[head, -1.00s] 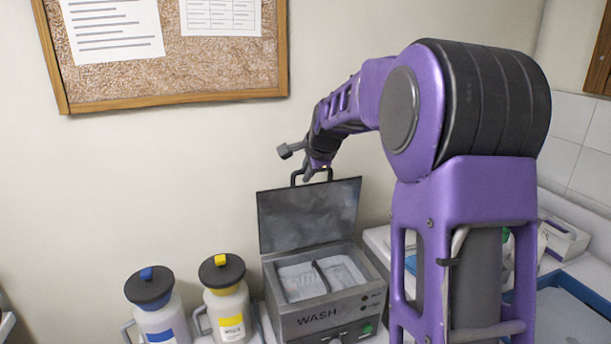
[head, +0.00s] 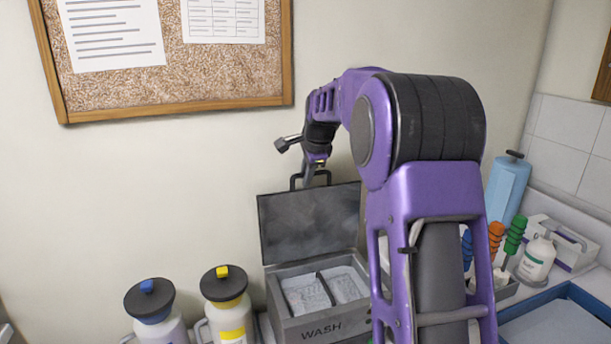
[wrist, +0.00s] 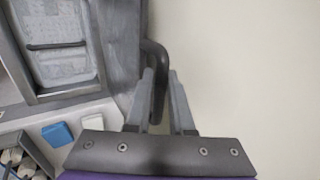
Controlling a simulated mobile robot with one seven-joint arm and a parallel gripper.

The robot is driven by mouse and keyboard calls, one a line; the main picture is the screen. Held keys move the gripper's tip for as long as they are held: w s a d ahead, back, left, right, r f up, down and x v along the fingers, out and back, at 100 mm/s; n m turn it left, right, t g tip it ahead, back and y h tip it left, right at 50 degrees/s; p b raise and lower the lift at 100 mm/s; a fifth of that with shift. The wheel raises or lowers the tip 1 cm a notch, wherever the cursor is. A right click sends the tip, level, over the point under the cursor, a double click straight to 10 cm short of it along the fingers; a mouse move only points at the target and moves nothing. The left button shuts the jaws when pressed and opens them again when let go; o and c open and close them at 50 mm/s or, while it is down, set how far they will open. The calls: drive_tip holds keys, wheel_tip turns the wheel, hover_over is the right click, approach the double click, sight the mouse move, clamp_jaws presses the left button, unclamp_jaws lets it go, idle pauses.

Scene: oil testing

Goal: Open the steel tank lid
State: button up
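The steel tank (head: 318,329), marked WASH, stands on the counter. Its grey lid (head: 311,222) is raised nearly upright, and the basin with its dividing bar shows. The lid's dark handle (head: 296,182) is at the lid's top edge. My gripper (head: 310,180) is at this handle. In the wrist view the two fingers of my gripper (wrist: 160,72) stand apart, with part of the handle (wrist: 156,62) between and behind them. I see a gap beside the right finger; contact with the left finger cannot be told. The tank's open basin (wrist: 65,62) shows at upper left there.
A blue roll (head: 508,188), a white bottle (head: 537,258) and a blue-rimmed tray (head: 572,294) are at right. The wall is close behind the lid.

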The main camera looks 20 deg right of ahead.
drive_tip(key=o, duration=0.3)
drive_tip(key=shift+o, duration=0.2)
drive_tip(key=v, duration=1.7)
drive_tip(key=shift+s+r, duration=0.15)
drive_tip(key=shift+s, duration=0.05)
